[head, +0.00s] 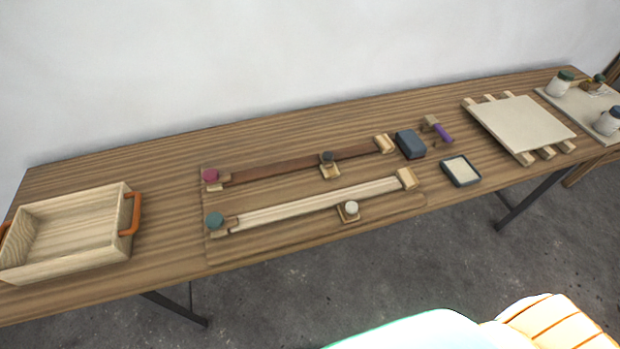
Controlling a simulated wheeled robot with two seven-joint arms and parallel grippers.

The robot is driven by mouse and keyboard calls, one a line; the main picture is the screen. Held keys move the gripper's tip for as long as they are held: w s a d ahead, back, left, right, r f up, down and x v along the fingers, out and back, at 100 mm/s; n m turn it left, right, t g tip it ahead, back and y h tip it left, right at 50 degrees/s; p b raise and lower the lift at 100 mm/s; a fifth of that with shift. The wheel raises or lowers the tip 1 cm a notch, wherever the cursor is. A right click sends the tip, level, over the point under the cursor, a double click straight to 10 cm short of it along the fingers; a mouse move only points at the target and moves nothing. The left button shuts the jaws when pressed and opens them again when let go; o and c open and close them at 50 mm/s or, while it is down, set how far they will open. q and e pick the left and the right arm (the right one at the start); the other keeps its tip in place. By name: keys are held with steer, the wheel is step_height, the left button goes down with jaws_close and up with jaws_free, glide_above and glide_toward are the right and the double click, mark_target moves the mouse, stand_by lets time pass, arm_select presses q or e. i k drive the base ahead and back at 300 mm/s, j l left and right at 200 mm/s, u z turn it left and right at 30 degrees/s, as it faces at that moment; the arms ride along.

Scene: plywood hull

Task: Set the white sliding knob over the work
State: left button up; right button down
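The white sliding knob (351,207) sits on a small wooden block at the near edge of the pale wood strip (315,204), right of its middle. The pale strip lies between a teal knob (214,221) at its left end and a wooden end block (406,178) at its right. Behind it a dark brown strip (290,165) lies parallel, with a dark sliding knob (327,157) at its near edge and a maroon knob (210,176) at its left end. I cannot tell which strip is the work. Neither gripper shows in the head view.
A wooden tray with orange handles (70,235) stands at the left. Right of the strips are a dark blue block (410,144), a purple-handled tool (442,132) and a small dark-rimmed tray (461,171). A pale board on slats (520,125) and several jars stand farther right.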

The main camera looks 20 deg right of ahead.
mark_target(350, 207)
steer(key=z, duration=0.9)
